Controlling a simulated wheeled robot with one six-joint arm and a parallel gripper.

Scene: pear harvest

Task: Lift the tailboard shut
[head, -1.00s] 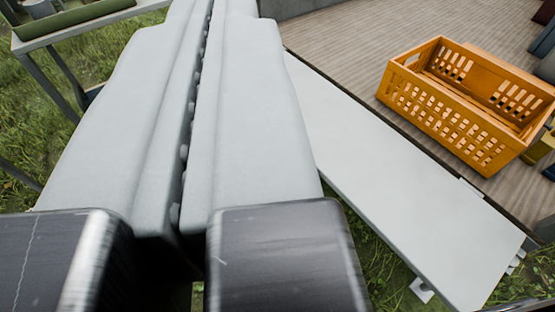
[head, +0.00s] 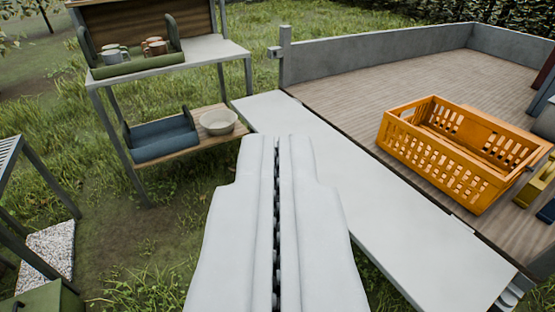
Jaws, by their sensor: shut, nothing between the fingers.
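The tailboard (head: 400,225) is a long light-grey panel, folded down outward along the near edge of the wooden-floored bed (head: 350,90). It slants from the upper left to the lower right of the head view. My gripper (head: 277,145) has two pale grey fingers pressed together, shut and empty. It points away from me, and its tips overlap the left part of the tailboard in the picture. Its right finger hides some of the board's outer edge. I cannot tell whether the fingers touch the board or hang above it.
An orange slatted crate (head: 440,165) stands on the bed near the tailboard's hinge side. Grey side walls (head: 390,50) and a corner post (head: 286,60) bound the bed. At left stands a shelf stand (head: 215,50) with mugs and a bowl (head: 218,122). Open grass lies between.

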